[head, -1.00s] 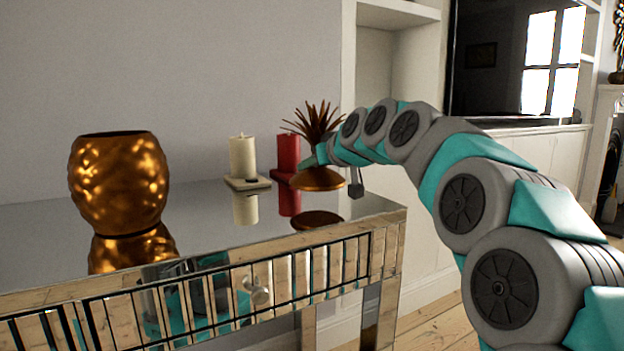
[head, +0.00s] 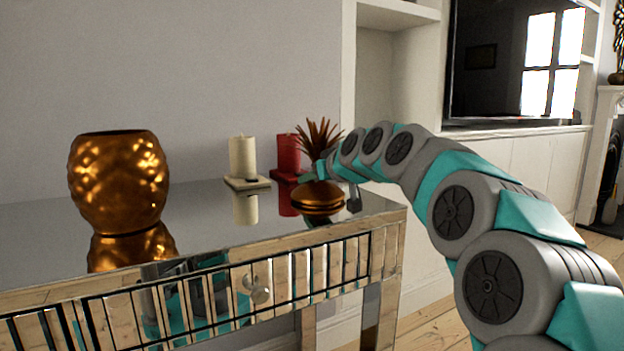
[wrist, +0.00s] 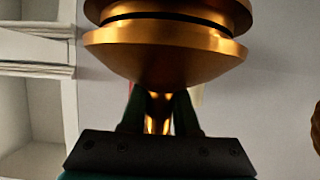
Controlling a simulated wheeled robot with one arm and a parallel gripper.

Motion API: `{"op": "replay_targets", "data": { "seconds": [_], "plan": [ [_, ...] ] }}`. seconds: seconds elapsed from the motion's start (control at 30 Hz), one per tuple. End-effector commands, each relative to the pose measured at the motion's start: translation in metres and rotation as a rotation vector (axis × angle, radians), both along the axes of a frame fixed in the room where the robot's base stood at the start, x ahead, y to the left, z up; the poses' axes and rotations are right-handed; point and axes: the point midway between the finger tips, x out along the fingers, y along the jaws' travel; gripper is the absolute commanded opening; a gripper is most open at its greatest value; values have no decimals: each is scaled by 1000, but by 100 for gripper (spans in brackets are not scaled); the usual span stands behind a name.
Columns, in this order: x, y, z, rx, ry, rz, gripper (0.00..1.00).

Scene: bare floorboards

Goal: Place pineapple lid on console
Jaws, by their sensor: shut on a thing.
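The pineapple lid (head: 318,191) is a copper-gold dome with a spiky leaf crown. It is at the right end of the mirrored console (head: 210,216), upright, with its underside at or just above the top; its reflection meets it closely. My gripper (head: 322,171) is shut on the lid just below the leaves. In the wrist view the lid's dome (wrist: 165,52) fills the top centre, with the gripper's fingers (wrist: 158,112) on its stem. The golden pineapple body (head: 119,182) stands open-topped on the left of the console.
A cream candle (head: 243,157) and a red candle (head: 288,153) stand on small bases behind the lid, close to the wall. The console top between the pineapple body and the lid is clear. White shelving (head: 391,80) is at the right.

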Motion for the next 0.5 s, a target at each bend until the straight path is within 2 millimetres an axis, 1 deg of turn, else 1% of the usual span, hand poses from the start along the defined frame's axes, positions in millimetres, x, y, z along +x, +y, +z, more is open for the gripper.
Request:
{"op": "replay_targets", "data": {
  "seconds": [0.03, 0.07, 0.1, 0.3, 0.5],
  "plan": [
    [0, 0, -3, 1, -1, 0, 0],
    [0, 0, -2, 0, 0, 0, 32],
    [0, 0, -2, 0, 0, 0, 36],
    [0, 0, -2, 0, 0, 0, 58],
    [0, 0, -2, -1, 1, 0, 59]
  ]
}}
